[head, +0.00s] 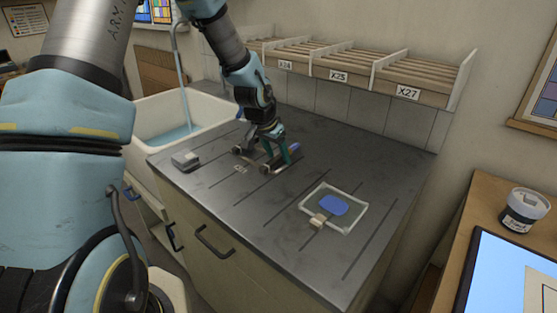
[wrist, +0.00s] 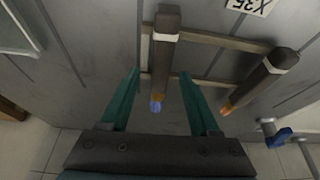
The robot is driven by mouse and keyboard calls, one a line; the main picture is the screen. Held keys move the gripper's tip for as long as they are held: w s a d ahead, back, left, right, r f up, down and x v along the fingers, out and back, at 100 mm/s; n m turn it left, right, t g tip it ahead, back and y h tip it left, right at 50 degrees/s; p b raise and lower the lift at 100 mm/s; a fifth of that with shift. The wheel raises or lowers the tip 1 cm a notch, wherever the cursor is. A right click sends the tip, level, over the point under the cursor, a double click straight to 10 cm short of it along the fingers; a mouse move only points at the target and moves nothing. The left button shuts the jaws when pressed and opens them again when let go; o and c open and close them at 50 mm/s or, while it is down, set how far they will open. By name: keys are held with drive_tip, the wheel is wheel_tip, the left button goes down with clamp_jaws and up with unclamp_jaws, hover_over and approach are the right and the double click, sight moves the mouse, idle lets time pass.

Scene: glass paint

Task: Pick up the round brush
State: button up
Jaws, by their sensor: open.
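In the wrist view, a dark-handled brush (wrist: 165,50) with a white band and a blue tip lies across a wooden rack (wrist: 215,42). A second brush (wrist: 262,78) with a white band and an orange tip lies to its right. I cannot tell from their shapes which one is the round brush. My gripper (wrist: 160,76) is open, with its teal fingers on either side of the blue-tipped brush and apart from it. In the head view my gripper (head: 279,160) is low over the rack area on the grey counter and hides much of the brushes.
A framed glass pane (head: 349,224) with a blue patch (head: 334,205) lies to the right, a small wooden block (head: 318,220) at its edge. A grey box (head: 186,160) stands left, near the sink (head: 157,113). Labelled shelves (head: 400,88) line the back wall. The counter's front right is clear.

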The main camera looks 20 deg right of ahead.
drive_tip(key=shift+f, duration=0.25)
drive_tip(key=shift+c, duration=0.3)
clamp_jaws()
idle(0.5)
